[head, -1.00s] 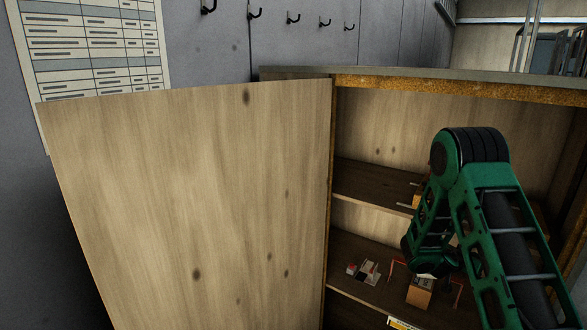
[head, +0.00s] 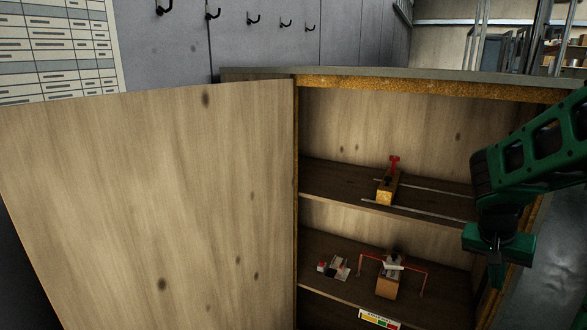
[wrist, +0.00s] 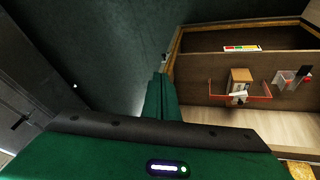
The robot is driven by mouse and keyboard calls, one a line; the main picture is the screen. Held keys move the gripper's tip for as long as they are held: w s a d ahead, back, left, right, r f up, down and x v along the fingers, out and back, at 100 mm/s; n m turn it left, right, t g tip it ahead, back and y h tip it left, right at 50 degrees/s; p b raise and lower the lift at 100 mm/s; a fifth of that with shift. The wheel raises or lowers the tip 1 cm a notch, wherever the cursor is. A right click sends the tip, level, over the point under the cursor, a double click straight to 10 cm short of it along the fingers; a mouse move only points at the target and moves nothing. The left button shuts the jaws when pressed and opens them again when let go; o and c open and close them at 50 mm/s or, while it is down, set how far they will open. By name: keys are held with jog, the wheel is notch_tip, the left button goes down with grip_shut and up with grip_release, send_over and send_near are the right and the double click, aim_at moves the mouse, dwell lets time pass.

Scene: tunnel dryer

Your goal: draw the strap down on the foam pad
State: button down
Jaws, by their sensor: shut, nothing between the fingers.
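On the lower shelf of the open cabinet stands a wooden block (head: 387,287) with a pale piece (head: 394,265) on top. A thin red strap-like frame (head: 408,266) spans out to both sides of it, with ends hanging down. Which part is the foam pad is too small to tell. The same block (wrist: 240,77) and red frame (wrist: 262,97) show upside down in the wrist view. My gripper (head: 497,278) is right of the block, outside the cabinet's right side, shut and empty. Its green finger (wrist: 163,100) shows in the wrist view, apart from the block.
A small red and grey device (head: 334,267) sits left of the block. The upper shelf holds a wooden block with a red handle (head: 388,187) beside two rails (head: 420,210). The open cabinet door (head: 150,200) fills the left. A coloured label (head: 379,319) is on the lower shelf edge.

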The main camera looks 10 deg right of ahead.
jog(key=s+a+r+n+y, duration=0.3)
jog(key=s+a, duration=0.9)
jog(key=s, duration=0.4)
jog(key=shift+a+n+g+y, duration=0.35)
jog(key=shift+n+y, duration=0.25)
jog(key=shift+y, duration=0.4)
jog(key=shift+w+d+f, duration=0.1)
jog(key=shift+w+f, duration=0.2)
jog(key=shift+w, duration=0.3)
